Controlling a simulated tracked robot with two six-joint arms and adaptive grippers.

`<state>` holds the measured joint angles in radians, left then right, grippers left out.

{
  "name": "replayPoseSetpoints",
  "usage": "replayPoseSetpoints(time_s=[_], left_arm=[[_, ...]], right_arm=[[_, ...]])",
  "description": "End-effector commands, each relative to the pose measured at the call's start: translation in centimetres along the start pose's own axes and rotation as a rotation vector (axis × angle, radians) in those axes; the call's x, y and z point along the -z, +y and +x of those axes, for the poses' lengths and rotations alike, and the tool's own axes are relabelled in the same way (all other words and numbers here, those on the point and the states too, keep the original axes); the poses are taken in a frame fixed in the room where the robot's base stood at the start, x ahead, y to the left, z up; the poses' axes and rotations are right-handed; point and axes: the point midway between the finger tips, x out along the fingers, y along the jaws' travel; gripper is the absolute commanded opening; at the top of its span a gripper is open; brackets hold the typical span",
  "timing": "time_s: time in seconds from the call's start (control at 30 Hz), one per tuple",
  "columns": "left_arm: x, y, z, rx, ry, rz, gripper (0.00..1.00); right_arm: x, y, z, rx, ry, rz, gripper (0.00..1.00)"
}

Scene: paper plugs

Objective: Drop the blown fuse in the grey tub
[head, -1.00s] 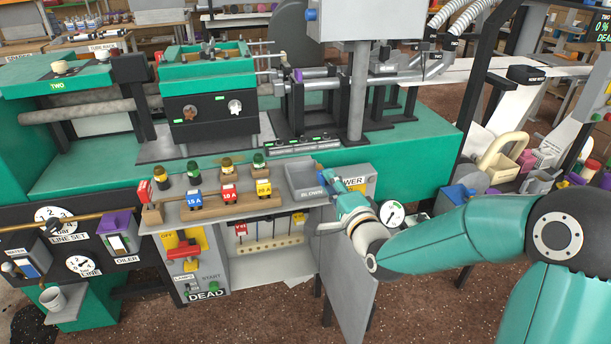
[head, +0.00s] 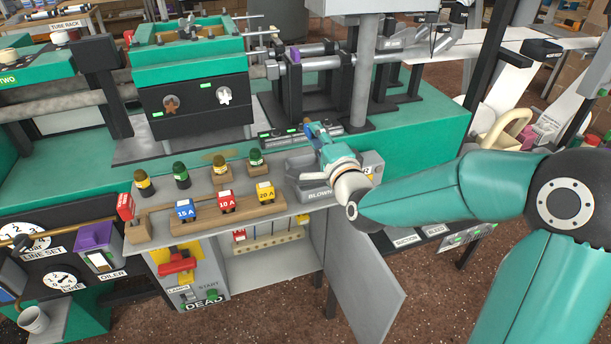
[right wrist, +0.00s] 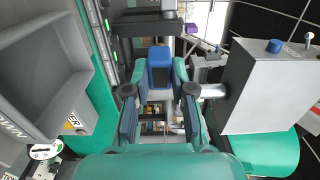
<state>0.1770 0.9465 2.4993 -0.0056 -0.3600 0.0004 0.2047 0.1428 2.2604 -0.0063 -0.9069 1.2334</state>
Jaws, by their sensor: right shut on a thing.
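My right gripper (head: 314,130) is shut on a blue fuse (right wrist: 160,68), which sits between its two fingers in the right wrist view. The grey tub (head: 296,168), marked BLOWN on its front, stands on the grey shelf in the head view, partly hidden by my gripper. In the right wrist view the tub (right wrist: 42,75) lies to the left of the gripper, and the part of its inside that shows is empty. In the head view the gripper overlaps the tub's back right part; its height above the tub is hard to tell. My left gripper is out of view.
A wooden rack holds a blue 15 A fuse (head: 186,210), a red 10 A fuse (head: 226,201) and a yellow 20 A fuse (head: 265,192). Several capped lamps stand behind it. An open cabinet door (head: 362,270) hangs below. A grey box (right wrist: 265,88) is right of the gripper.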

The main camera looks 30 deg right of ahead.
Motion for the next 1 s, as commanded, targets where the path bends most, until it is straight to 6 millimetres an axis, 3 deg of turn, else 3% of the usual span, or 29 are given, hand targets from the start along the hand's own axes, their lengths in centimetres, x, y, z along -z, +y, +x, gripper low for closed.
replayPoseSetpoints(time_s=[0.33, 0.8, 0.83, 1.0], left_arm=[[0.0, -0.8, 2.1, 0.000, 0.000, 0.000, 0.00], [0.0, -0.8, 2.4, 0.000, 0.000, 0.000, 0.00], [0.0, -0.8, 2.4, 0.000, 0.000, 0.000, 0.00], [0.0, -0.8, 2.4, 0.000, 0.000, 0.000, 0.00]], right_arm=[[1.2, 4.0, -0.5, 0.000, 0.022, -0.001, 0.00], [1.4, 4.8, -0.6, 0.001, 0.024, 0.000, 0.00], [1.4, 4.8, -0.6, 0.001, 0.024, 0.000, 0.29], [1.4, 4.8, -0.6, 0.001, 0.024, 0.000, 0.53]])
